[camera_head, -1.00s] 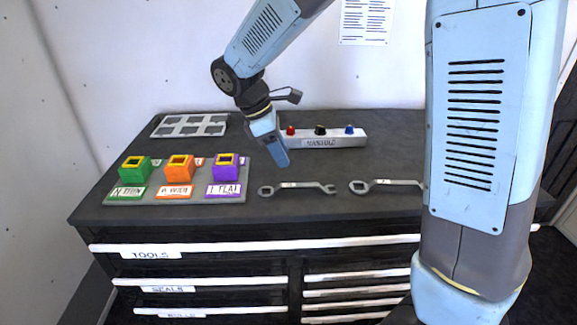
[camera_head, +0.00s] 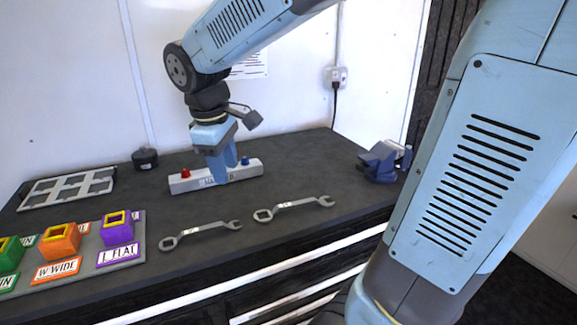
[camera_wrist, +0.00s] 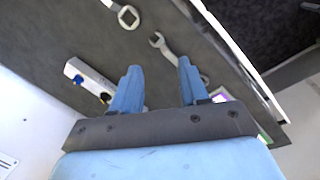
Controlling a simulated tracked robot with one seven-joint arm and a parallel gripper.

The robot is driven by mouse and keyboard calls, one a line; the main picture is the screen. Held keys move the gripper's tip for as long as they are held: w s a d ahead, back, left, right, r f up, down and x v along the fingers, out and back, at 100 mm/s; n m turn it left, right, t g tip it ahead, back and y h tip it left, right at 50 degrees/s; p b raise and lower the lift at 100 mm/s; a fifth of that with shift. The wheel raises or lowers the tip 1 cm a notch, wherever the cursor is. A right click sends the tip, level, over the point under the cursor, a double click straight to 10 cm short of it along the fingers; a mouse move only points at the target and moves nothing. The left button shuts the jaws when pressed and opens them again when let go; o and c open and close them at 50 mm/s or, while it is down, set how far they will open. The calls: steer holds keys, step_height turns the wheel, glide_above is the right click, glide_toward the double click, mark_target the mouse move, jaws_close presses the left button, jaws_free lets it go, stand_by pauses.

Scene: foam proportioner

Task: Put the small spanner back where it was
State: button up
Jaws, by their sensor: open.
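Two grey spanners lie flat on the dark bench top, the left spanner (camera_head: 201,234) and the right spanner (camera_head: 294,207). They look alike in length, so I cannot tell which is the small one. My gripper (camera_head: 230,178) is open and empty, pointing down above the bench, in front of the manifold in the head view. In the wrist view its two fingers (camera_wrist: 158,78) are spread apart. The left spanner's open jaw (camera_wrist: 161,43) shows beyond the fingers, with its shaft partly behind one finger. The right spanner's ring end (camera_wrist: 128,17) is at the top edge.
The manifold block (camera_head: 190,183) with coloured knobs stands behind the spanners. A tray (camera_head: 130,258) with green, orange and purple blocks is at left. A grey slotted rack (camera_head: 70,188) and black round item (camera_head: 145,159) are behind. A blue vice (camera_head: 382,162) stands right.

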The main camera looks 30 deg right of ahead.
steer(key=s+d+r+m+t+y, duration=0.1)
steer(key=s+d+m+t, duration=0.3)
steer(key=s+d+m, duration=0.5)
steer(key=shift+s+r+m+y, duration=0.35)
steer(key=shift+s+r, duration=0.4)
steer(key=shift+s, duration=0.4)
